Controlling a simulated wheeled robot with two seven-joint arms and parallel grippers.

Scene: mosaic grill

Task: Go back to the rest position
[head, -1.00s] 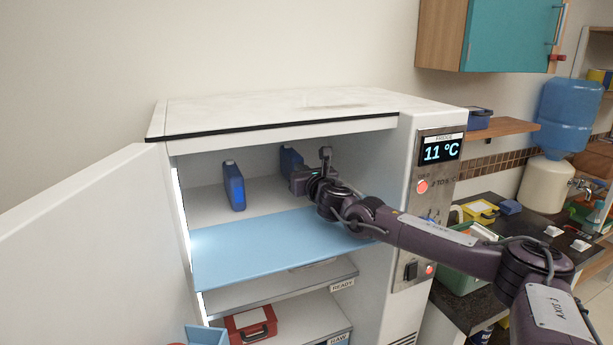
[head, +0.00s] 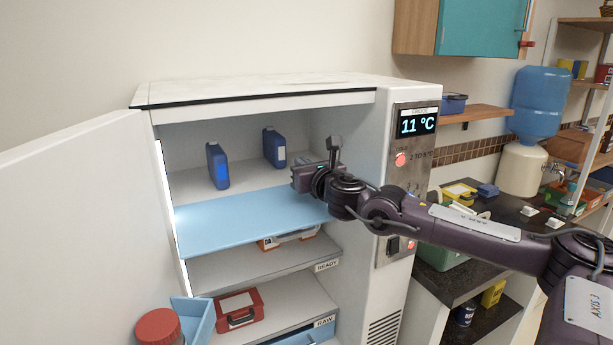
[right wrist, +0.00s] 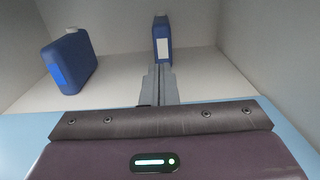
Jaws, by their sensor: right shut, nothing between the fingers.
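My right gripper (head: 298,180) is at the fridge opening, in front of the top shelf, near the right wall. In the right wrist view its fingers (right wrist: 158,84) are together with nothing between them. A blue bottle with a white label (head: 274,147) stands at the back of the top shelf; it also shows beyond the fingertips in the right wrist view (right wrist: 162,42), apart from them as far as I can tell. Another blue bottle (head: 217,166) stands to its left, also in the right wrist view (right wrist: 70,62). My left gripper does not show.
The white fridge door (head: 75,220) stands open at the left. A light blue shelf panel (head: 250,222) juts out under my gripper. Below are a red case (head: 239,309) and a shelf marked READY (head: 260,262). A black counter (head: 465,272) lies at the right.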

